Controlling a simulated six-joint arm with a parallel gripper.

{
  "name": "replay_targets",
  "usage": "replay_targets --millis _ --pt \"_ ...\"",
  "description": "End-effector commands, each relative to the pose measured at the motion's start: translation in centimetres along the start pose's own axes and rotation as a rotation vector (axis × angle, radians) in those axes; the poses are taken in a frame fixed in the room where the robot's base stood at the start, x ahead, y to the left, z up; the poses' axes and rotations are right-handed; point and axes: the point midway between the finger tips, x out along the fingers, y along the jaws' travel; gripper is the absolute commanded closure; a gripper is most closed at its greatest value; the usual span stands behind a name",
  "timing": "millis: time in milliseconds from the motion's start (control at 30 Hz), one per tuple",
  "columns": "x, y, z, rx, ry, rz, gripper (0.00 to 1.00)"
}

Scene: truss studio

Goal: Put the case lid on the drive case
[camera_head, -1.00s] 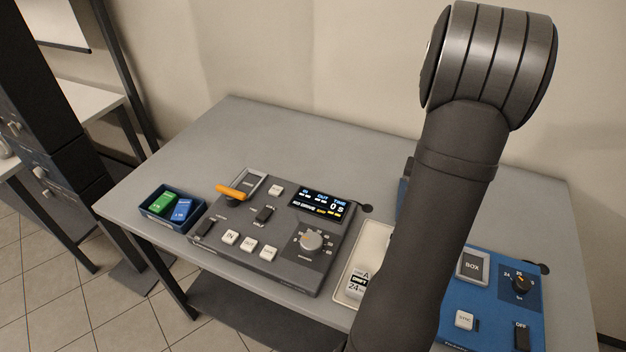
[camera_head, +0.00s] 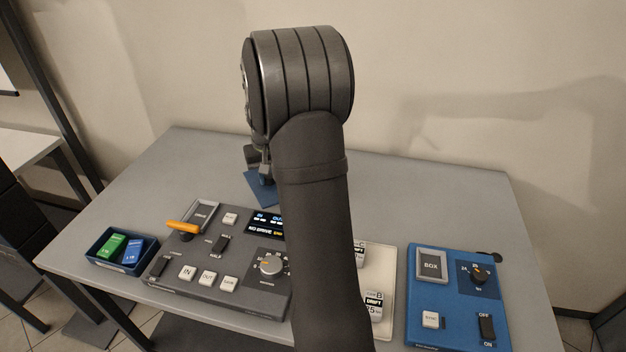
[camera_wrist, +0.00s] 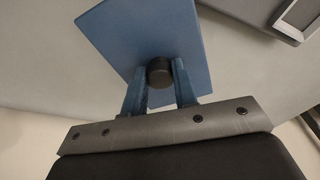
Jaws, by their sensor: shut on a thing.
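The case lid is a flat blue plate (camera_wrist: 180,30) with a round black knob (camera_wrist: 159,72). My gripper (camera_wrist: 157,76) has its two blue fingers on either side of the knob and is shut on it. In the head view the lid (camera_head: 258,190) hangs below the gripper (camera_head: 264,174), behind the dark grey console. I cannot make out the drive case in these frames; my arm covers the middle of the table.
The dark grey console (camera_head: 205,260) has an orange-handled lever (camera_head: 184,228). A blue tray (camera_head: 99,262) holds green and blue cartridges at left. A cream tray (camera_head: 386,262) with labelled drives is partly behind my arm. A blue control box (camera_head: 455,315) stands at right. The back table is clear.

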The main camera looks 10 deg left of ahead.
Motion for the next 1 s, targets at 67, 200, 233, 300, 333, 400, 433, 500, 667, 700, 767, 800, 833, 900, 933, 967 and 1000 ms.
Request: replay_targets --millis 67,200,233,300,333,400,433,500,667,700,767,800,833,900,933,967,1000 --pt "-0.4 -4.0 -0.8 -0.080 0.001 -0.009 0.98" --pt "-1.3 -10.5 -1.6 -0.208 0.003 -0.024 0.98" --pt "-1.4 -11.9 -1.6 -0.235 0.003 -0.028 0.98" --pt "-1.9 -15.2 -1.6 -0.298 0.003 -0.035 0.98" --pt "-2.0 -16.5 -1.6 -0.325 0.003 -0.038 0.98" --pt "-2.5 -19.6 -1.3 -0.383 0.004 -0.045 0.98" --pt "-2.7 -20.8 -1.2 -0.406 0.004 -0.048 0.98" --pt "-3.1 -23.7 -0.7 -0.462 0.004 -0.054 0.98" --pt "-3.9 -29.9 0.9 -0.588 0.004 -0.069 0.98" --pt "-4.0 -31.4 1.4 -0.622 0.004 -0.073 0.98" --pt "-4.2 -33.6 2.3 -0.669 0.004 -0.078 0.98" --pt "-4.3 -34.9 2.9 -0.699 0.005 -0.082 0.98" --pt "-4.4 -35.8 3.3 -0.720 0.005 -0.084 0.98" --pt "-4.5 -37.7 4.2 -0.766 0.006 -0.090 0.98" --pt "-4.5 -38.4 4.6 -0.781 0.006 -0.091 0.98" --pt "-4.5 -38.9 4.9 -0.795 0.006 -0.093 0.98" --pt "-4.6 -39.6 5.2 -0.811 0.006 -0.095 0.98"
